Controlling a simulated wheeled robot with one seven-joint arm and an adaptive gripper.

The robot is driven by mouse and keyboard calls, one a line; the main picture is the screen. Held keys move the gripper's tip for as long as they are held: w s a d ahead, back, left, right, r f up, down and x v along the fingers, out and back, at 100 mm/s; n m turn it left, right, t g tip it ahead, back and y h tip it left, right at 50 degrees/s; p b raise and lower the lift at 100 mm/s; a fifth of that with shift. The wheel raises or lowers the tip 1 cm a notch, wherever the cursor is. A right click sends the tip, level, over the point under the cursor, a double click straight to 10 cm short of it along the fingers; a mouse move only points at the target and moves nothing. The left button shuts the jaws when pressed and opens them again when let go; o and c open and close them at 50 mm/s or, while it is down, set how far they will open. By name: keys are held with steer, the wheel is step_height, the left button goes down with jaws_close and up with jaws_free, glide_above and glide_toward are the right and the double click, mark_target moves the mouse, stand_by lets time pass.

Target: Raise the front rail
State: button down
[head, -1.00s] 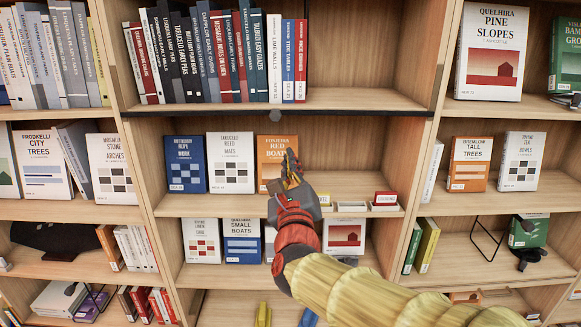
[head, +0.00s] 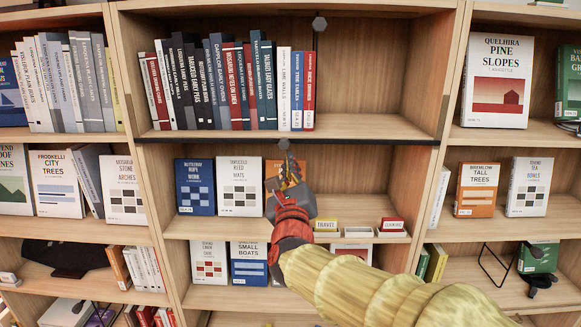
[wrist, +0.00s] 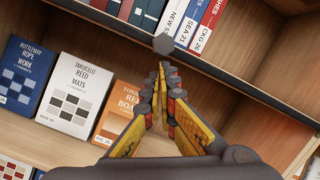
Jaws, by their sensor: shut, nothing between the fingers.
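The front rail (head: 365,142) is a thin dark bar along the front edge of the upper middle shelf, low in front of the books. A grey six-sided knob (head: 284,144) sits at its middle; the knob also shows in the wrist view (wrist: 163,43). My gripper (head: 287,158) is shut and empty, pointing up just below the knob. In the wrist view its fingertips (wrist: 161,66) end right under the knob. I cannot tell whether they touch it. The gripper partly hides an orange book behind it.
A row of upright books (head: 225,85) stands behind the rail, with free shelf to its right. Below, a blue book (head: 195,187) and a white book (head: 240,186) face out left of my gripper. Small label boxes (head: 326,225) lie to the right. Another knob (head: 319,23) hangs above.

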step_height(320, 180, up, 11)
steer(key=b, duration=0.2)
steer(key=shift+f, duration=0.3)
steer(key=f+b, duration=0.1)
steer(key=b, duration=0.1)
steer(key=d+f+b, duration=0.1)
steer(key=b, duration=0.1)
steer(key=f+b, duration=0.2)
steer(key=shift+d, duration=0.4)
glide_toward(298, 139)
steer(key=s, duration=0.1)
steer(key=s+r, duration=0.1)
steer(key=s, duration=0.2)
steer(key=shift+s+a+r+b, duration=0.1)
steer(key=shift+s+r+b, duration=0.15)
steer(key=shift+r+b, duration=0.15)
